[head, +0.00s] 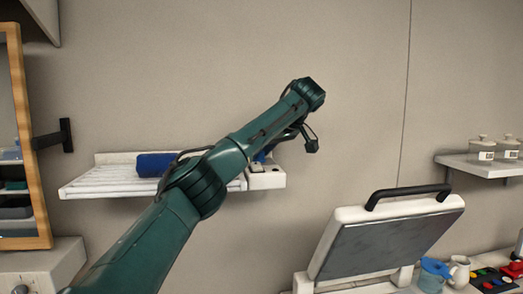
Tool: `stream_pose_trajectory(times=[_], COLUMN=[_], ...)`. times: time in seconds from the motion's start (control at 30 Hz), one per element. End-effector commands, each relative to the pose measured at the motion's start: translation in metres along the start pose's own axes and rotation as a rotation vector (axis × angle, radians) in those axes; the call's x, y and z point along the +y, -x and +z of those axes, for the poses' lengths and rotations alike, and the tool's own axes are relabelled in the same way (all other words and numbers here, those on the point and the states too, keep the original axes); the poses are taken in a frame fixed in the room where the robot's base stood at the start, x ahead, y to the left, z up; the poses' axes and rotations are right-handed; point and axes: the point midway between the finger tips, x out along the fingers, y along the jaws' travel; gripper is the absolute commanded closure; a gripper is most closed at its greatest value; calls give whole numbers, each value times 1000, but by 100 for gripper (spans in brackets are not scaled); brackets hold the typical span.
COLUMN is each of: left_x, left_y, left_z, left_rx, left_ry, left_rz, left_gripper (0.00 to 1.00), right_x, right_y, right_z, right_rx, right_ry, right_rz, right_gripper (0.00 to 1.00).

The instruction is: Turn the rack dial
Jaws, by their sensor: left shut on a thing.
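The white slatted wall rack (105,182) hangs at left centre, with a pale control box (266,180) at its right end. My left arm crosses in front of the rack, and its wrist bends back down toward the top of this box. My left gripper (259,161) is mostly hidden behind my forearm. It is shut at the top of the box, where the rack dial sits; the dial itself is largely hidden, so its angle cannot be told. My right gripper is not in view.
A rolled blue towel (155,165) lies on the rack. A wood-framed cabinet (40,200) stands at left. A press with a raised lid (385,245) stands at lower right, beside a blue cup (433,272). A shelf (480,165) holds lidded jars. The wall above is clear.

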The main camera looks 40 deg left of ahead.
Motion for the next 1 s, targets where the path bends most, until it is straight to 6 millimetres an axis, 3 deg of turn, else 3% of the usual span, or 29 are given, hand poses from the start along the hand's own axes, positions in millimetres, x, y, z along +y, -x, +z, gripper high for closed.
stream_pose_trajectory(times=[0.47,1.0], left_x=[2,2], left_y=[0,0], left_z=[1,1], left_rx=[-3,-3], left_ry=[121,142], left_rz=[-125,-145], left_gripper=[92,92], right_x=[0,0], right_y=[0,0], right_z=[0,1], right_rx=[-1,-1], right_ry=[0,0], right_rz=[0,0], right_gripper=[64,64])
